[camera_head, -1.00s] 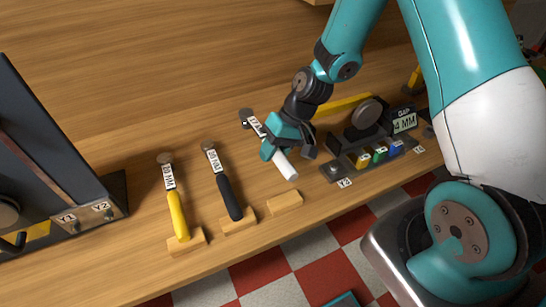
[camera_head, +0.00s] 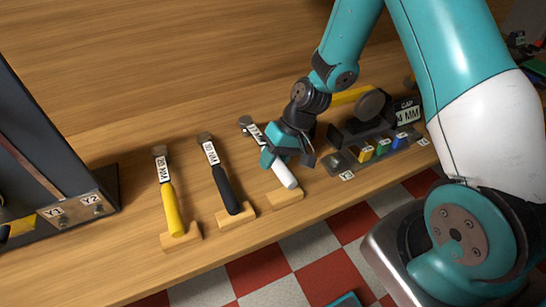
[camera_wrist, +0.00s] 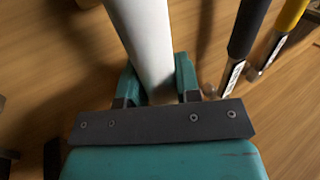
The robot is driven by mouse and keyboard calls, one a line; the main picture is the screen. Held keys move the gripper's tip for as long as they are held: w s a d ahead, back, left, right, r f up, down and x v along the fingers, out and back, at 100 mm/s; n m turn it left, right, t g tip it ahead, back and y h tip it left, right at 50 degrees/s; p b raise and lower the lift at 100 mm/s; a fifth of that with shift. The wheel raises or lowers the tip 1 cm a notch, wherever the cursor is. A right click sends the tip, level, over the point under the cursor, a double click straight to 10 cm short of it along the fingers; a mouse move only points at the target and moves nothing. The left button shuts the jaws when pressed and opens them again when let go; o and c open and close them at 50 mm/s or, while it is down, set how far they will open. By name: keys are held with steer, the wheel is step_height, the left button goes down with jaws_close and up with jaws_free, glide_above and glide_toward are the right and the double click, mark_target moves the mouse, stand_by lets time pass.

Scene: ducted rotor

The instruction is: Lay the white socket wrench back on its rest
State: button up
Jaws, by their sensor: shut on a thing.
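The white socket wrench (camera_head: 285,176) is in my gripper (camera_head: 280,158), which is shut on its handle. Its metal head and label show beyond the gripper, up and to the left, in the head view. The handle's white end is over or just at the small wooden rest (camera_head: 285,197); I cannot tell whether it touches. In the wrist view the white handle (camera_wrist: 144,40) runs between the gripper's fingers (camera_wrist: 157,88). The wrench's middle is hidden by the gripper.
A black-handled wrench (camera_head: 226,190) and a yellow-handled wrench (camera_head: 172,208) lie on wooden rests to the left. A dark fixture with a gap display (camera_head: 408,115) and coloured blocks stands to the right. The bench's front edge is close.

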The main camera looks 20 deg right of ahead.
steer(key=shift+f, duration=0.55)
stand_by(0.4)
steer(key=o, duration=1.1)
steer(key=v, duration=1.8)
steer(key=s+a+r+n, duration=0.2)
steer(key=s+a+r, duration=0.1)
steer(key=s, duration=0.3)
steer(key=s+a+r+n+h, duration=0.1)
steer(key=s+a+r+n, duration=0.1)
steer(key=s+a, duration=0.4)
steer(key=s+a+r+n, duration=0.2)
steer(key=s+a+r, duration=0.2)
steer(key=s+a, duration=0.1)
steer(key=shift+s+a+h+b, duration=0.2)
steer(key=shift+s+h+b, duration=0.15)
steer(key=shift+s, duration=0.5)
